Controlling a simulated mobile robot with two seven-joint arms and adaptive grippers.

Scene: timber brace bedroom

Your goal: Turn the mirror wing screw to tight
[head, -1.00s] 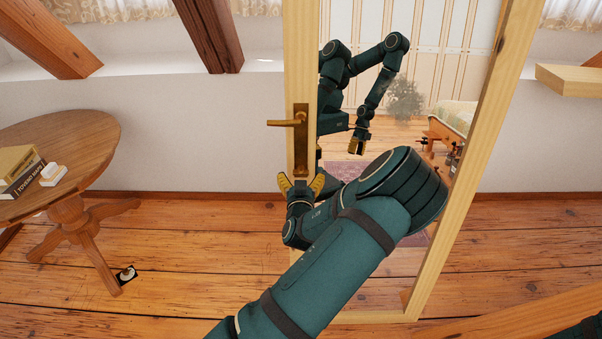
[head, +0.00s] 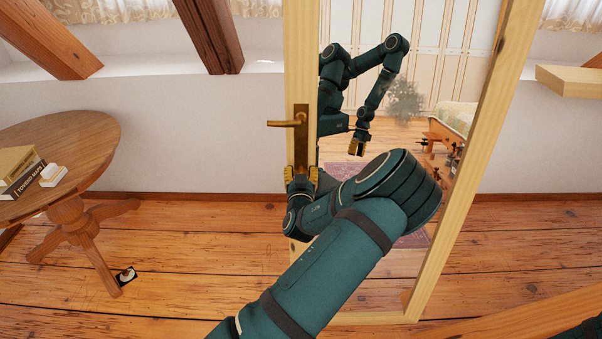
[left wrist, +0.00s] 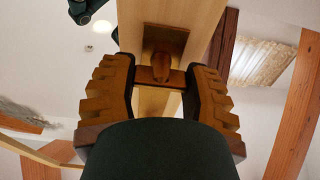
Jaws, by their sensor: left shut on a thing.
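The tall mirror has a pale wooden frame (head: 303,60). A brass plate with a lever handle (head: 287,123) pointing left is on its left upright. My left gripper (head: 301,178) reaches the lower end of this plate, its ribbed yellow fingers drawn in. In the left wrist view the fingers stand on either side of the brass wing screw (left wrist: 160,74), shut on its two wings, which lie level across the picture. A brass plate (left wrist: 165,40) shows behind it. In the head view the gripper hides the screw. My right gripper is not directly in view; the mirror reflects an arm.
A round wooden table (head: 75,140) with books (head: 20,170) stands at the left. A small dark item with a white part (head: 125,275) lies on the floor by its leg. A pale wooden shelf (head: 570,80) juts in at the right. The floor between table and mirror is clear.

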